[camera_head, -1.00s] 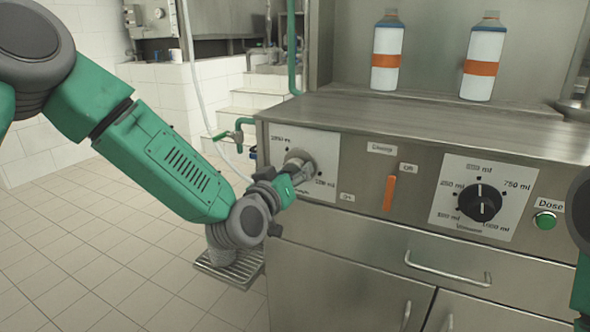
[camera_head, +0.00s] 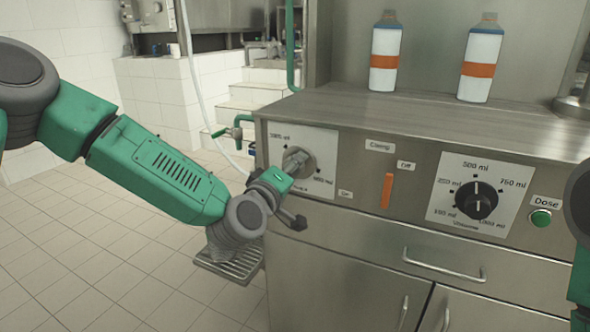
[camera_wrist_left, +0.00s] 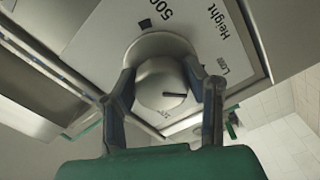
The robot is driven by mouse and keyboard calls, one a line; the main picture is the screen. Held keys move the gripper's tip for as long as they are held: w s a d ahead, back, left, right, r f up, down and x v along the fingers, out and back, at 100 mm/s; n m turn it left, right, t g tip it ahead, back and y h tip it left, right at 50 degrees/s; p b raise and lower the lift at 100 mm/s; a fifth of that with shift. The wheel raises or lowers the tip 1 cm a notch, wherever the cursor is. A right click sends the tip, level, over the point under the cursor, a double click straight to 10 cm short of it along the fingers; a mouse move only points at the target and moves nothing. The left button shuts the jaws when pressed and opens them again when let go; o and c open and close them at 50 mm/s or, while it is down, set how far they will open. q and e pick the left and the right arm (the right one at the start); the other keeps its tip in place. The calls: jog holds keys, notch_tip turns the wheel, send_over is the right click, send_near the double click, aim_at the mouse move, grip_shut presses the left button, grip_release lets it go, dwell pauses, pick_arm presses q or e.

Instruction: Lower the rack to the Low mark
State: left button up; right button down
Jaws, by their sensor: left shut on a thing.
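The height knob (camera_head: 298,162) is a round metal dial on a pale panel (camera_head: 322,147) at the left of the steel machine's front. In the left wrist view the knob (camera_wrist_left: 158,88) sits between the two fingers of my left gripper (camera_wrist_left: 168,90), which is shut on it. A dark line on its face points right. "Height" and "Low" labels are at upper right, and "500" is above. My left gripper (camera_head: 283,186) also shows in the head view, its fingertips partly hidden. A slatted metal rack (camera_head: 238,266) is below my forearm, partly hidden.
To the right are an orange switch (camera_head: 388,190), a black volume knob (camera_head: 476,200) and a green Dose button (camera_head: 541,218). Two bottles (camera_head: 385,55) (camera_head: 479,62) stand on top. Drawer and door handles protrude below. Tiled floor at left is clear. A dark arm part is at the right edge.

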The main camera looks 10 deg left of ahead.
pick_arm(q)
jog(key=shift+a+f+n, duration=0.1)
jog(key=shift+f+n, duration=0.05)
jog(key=shift+n, duration=0.15)
jog(key=o, duration=1.1)
jog(key=shift+c, duration=0.2)
jog(key=shift+o, duration=0.5)
jog(key=shift+a, duration=0.1)
jog(key=v, duration=1.2)
jog(key=shift+f, duration=0.1)
